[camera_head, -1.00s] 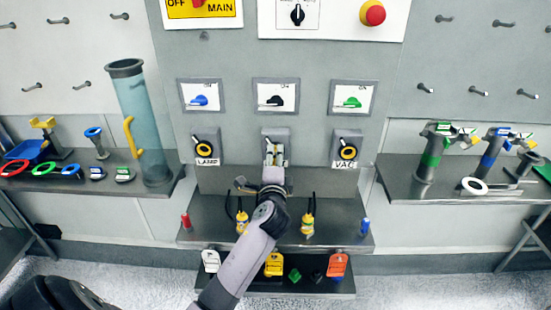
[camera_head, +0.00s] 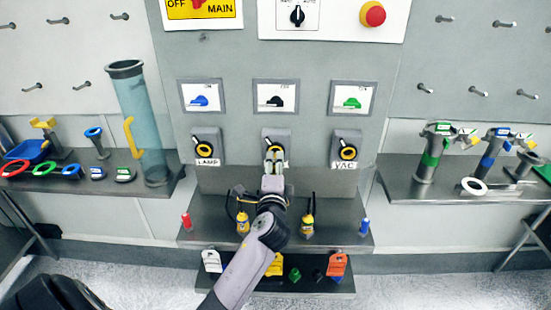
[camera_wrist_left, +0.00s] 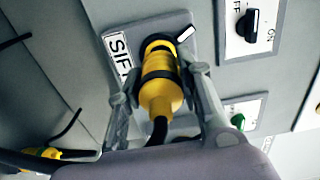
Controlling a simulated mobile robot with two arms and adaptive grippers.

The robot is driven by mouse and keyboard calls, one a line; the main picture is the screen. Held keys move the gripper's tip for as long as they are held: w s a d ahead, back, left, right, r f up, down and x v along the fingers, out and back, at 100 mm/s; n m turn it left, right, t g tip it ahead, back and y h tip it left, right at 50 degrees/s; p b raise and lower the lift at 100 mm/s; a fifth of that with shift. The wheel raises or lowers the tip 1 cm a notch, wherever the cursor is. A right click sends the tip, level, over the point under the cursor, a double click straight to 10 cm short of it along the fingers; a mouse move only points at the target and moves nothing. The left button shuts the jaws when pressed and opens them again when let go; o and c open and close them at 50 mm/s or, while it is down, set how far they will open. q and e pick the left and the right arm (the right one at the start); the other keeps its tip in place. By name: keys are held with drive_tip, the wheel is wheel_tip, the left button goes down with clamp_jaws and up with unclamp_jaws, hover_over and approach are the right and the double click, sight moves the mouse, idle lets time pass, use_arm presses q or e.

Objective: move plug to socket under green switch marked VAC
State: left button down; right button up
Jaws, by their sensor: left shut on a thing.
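My left gripper (camera_head: 274,160) is shut on a yellow plug with black bands (camera_wrist_left: 160,88); a dark cable trails from its rear. The plug lies in front of the middle socket (camera_head: 273,146), labelled SIF in the left wrist view, where the label is partly hidden. I cannot tell whether its tip is clear of the socket. The VAC socket (camera_head: 347,152), a black face with a yellow ring, is to the right, below the green switch (camera_head: 352,103). My right gripper is not in view.
The LAMP socket (camera_head: 205,151) is at the left, under a blue switch (camera_head: 199,101). Two yellow cabled connectors (camera_head: 243,222) (camera_head: 307,224) stand on the shelf below. A red piece (camera_head: 186,221) and a blue piece (camera_head: 364,227) stand at its ends.

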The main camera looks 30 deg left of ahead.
use_arm(q)
drive_tip(key=shift+v, duration=1.6)
drive_tip(key=shift+r, duration=0.1)
drive_tip(key=shift+w, duration=0.1)
